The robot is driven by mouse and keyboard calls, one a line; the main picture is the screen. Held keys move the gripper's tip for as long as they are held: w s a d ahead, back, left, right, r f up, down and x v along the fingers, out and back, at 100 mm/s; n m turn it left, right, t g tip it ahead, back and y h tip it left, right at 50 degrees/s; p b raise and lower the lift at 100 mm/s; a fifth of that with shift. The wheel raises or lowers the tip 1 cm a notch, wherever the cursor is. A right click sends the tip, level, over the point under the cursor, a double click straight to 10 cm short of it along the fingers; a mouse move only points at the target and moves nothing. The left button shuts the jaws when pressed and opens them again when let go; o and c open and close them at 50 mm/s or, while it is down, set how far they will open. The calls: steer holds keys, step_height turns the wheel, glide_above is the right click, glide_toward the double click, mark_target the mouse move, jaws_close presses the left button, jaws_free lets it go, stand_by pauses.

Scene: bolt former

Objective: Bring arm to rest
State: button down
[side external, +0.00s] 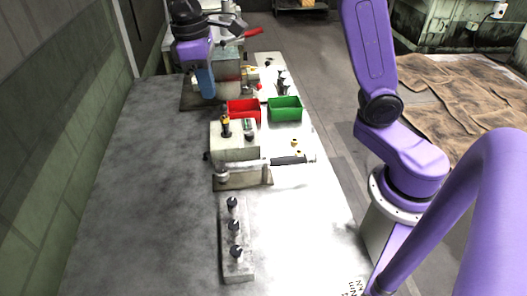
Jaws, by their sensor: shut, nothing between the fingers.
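My gripper (205,84) hangs at the upper left of the side external view, pointing down, with blue fingers below a purple and dark wrist. It is shut and appears empty. In the picture it is in front of the grey bolt former machine (229,70) at the far end of the table. I cannot tell how far its tips are above the table. The middle of my arm runs out of the top of the view.
A red bin (244,109) and a green bin (285,109) stand mid-table. Nearer are a grey block fixture (234,146), a dark-handled tool (289,160) and a strip with several dark-topped pegs (235,252). The table's left side (140,190) is clear.

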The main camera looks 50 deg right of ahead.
steer(key=s+d+f+n, duration=0.1)
steer(key=s+d+f, duration=0.1)
steer(key=s, duration=0.6)
steer(key=s+d+f+n, duration=0.2)
steer(key=s+d+f, duration=0.1)
steer(key=s, duration=0.6)
steer(key=s+d+f+n+t+y, duration=0.1)
steer(key=s+d+f+n, duration=0.1)
steer(key=s, duration=0.7)
steer(key=shift+d+f, duration=0.2)
steer(key=shift+d, duration=0.5)
